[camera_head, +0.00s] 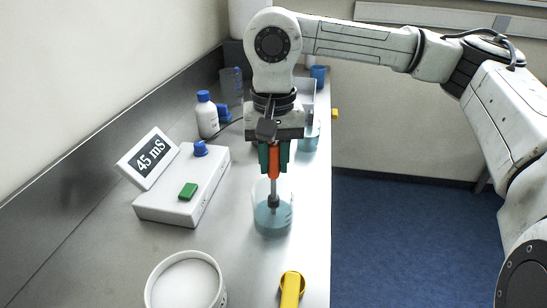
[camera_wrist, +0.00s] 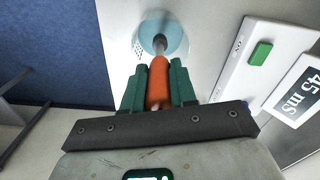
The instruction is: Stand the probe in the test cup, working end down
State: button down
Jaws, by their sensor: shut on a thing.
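The probe has an orange handle (camera_head: 274,162) and a grey shaft with a dark lower end. My gripper (camera_head: 273,165), with green fingers, is shut on the orange handle and holds the probe upright, shaft down. A clear cup (camera_head: 287,212) with blue liquid stands on the bench directly below. The lower shaft shows within the cup's outline, its dark end at the liquid. Whether it touches the bottom cannot be told. In the wrist view the orange handle (camera_wrist: 158,80) sits between the fingers and the shaft points into the round cup (camera_wrist: 178,40).
A meter (camera_head: 180,205) reading 45 mS, with a green button, stands left of the cup. A white tub (camera_head: 186,283) and a yellow-handled tool (camera_head: 291,288) lie in front. Behind are a white bottle (camera_head: 207,118) and another blue-liquid beaker (camera_head: 308,138). The bench's right edge is close.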

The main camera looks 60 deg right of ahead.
jog(key=shift+f+b, duration=0.3)
jog(key=shift+f, duration=0.05)
jog(key=c, duration=0.8)
grip_release()
notch_tip(320, 180, up, 11)
jog(key=shift+f, duration=0.1)
dwell(0.4)
